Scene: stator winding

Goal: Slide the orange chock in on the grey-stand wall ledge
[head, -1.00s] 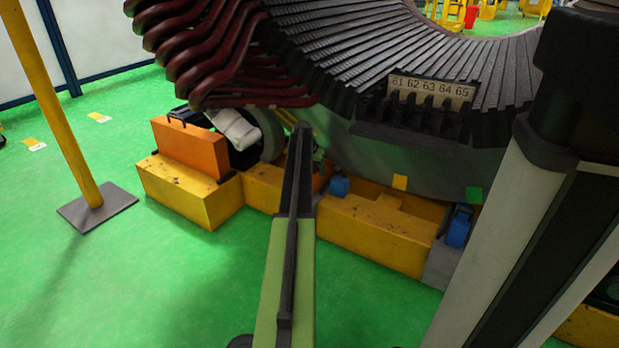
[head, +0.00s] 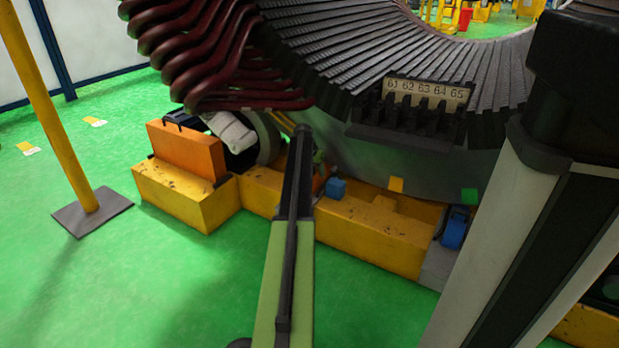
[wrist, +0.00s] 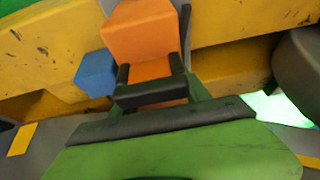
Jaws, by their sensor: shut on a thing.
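My gripper (wrist: 150,70) is shut on the orange chock (wrist: 140,30), whose sides sit between the two dark fingers in the wrist view. In the head view my arm hides most of the gripper, and only a sliver of orange (head: 321,178) shows beside it. The chock is close to the yellow beam (wrist: 225,70); I cannot tell if they touch. A grey block (head: 437,268) stands at the beam's right end, with a blue piece (head: 454,229) on it. I cannot make out a ledge clearly.
A blue block (head: 335,188) lies close right of the chock and also shows in the wrist view (wrist: 95,74). A larger orange box (head: 185,150) stands on the yellow base at left. The big stator (head: 370,60) overhangs the beam. A yellow post (head: 55,120) stands at left.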

